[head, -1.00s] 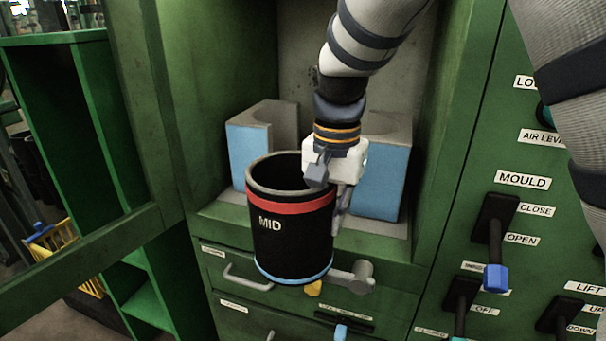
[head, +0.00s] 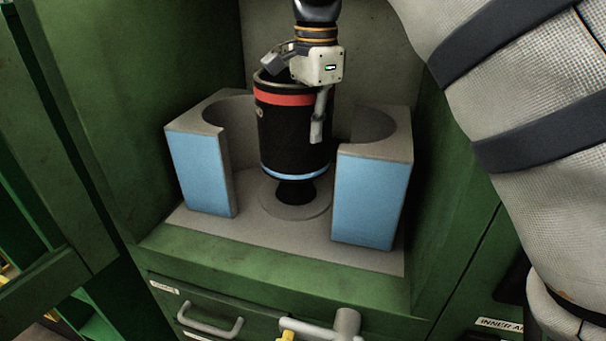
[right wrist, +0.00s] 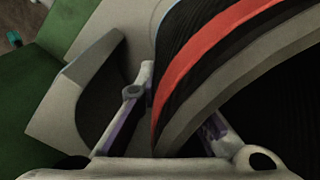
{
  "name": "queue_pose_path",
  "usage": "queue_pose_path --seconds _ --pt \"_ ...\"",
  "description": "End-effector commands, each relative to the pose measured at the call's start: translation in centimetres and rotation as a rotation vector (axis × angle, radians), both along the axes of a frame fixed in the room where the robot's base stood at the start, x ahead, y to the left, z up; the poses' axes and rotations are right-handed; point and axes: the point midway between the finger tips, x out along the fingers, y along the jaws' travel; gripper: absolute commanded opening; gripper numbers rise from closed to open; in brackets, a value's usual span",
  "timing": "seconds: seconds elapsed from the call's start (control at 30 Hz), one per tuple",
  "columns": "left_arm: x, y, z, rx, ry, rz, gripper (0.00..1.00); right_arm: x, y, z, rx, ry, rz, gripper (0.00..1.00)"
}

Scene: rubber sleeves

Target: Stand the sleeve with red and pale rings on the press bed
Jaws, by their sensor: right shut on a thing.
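The black sleeve (head: 290,135) has a red ring near its top and a pale blue ring near its bottom; it is upright in the head view. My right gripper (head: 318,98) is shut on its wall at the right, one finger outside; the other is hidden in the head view. The right wrist view shows the sleeve wall (right wrist: 178,80) between the fingers. The sleeve hangs over a round plate on the press bed (head: 250,240), a dark round core or shadow showing below it. It appears clear of the plate. My left gripper is not in view.
Two grey mould halves with blue front faces stand close on both sides, left (head: 203,172) and right (head: 370,200), each with a curved hollow. Green cabinet walls enclose the bay. A drawer handle (head: 212,328) and a grey lever (head: 345,325) are below.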

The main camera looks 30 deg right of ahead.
Motion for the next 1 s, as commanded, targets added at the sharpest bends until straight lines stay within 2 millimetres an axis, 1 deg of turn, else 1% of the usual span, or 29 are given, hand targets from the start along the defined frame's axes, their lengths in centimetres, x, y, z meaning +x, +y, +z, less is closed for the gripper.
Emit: queue_pose_path --seconds 0.1,0.27,0.4,0.47,0.8,0.83,0.87,0.9,1.0 --pt "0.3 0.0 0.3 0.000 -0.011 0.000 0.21 0.0 0.0 -2.1 -0.002 -0.007 0.000 0.00" --pt "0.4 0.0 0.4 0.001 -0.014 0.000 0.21 0.0 0.0 -3.8 -0.001 -0.008 0.001 0.00" --pt "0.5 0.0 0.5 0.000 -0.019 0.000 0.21 0.0 0.0 -6.1 0.001 -0.006 0.001 0.00" --pt "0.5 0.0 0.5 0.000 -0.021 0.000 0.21 0.0 0.0 -7.0 -0.002 -0.008 0.002 0.00" --pt "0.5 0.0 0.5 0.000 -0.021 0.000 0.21 0.1 0.0 -7.5 -0.001 -0.008 0.002 0.00" --pt "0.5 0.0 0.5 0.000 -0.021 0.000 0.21 0.0 0.0 -7.6 0.001 -0.005 0.002 0.11" --pt "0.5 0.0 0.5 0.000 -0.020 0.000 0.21 0.0 0.0 -7.6 0.001 -0.005 0.002 0.18" --pt "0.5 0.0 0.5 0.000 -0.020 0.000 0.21 0.0 0.0 -7.6 0.000 -0.005 0.002 0.27" --pt "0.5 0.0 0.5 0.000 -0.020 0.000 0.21 0.0 0.0 -7.6 0.000 -0.004 0.002 0.27"
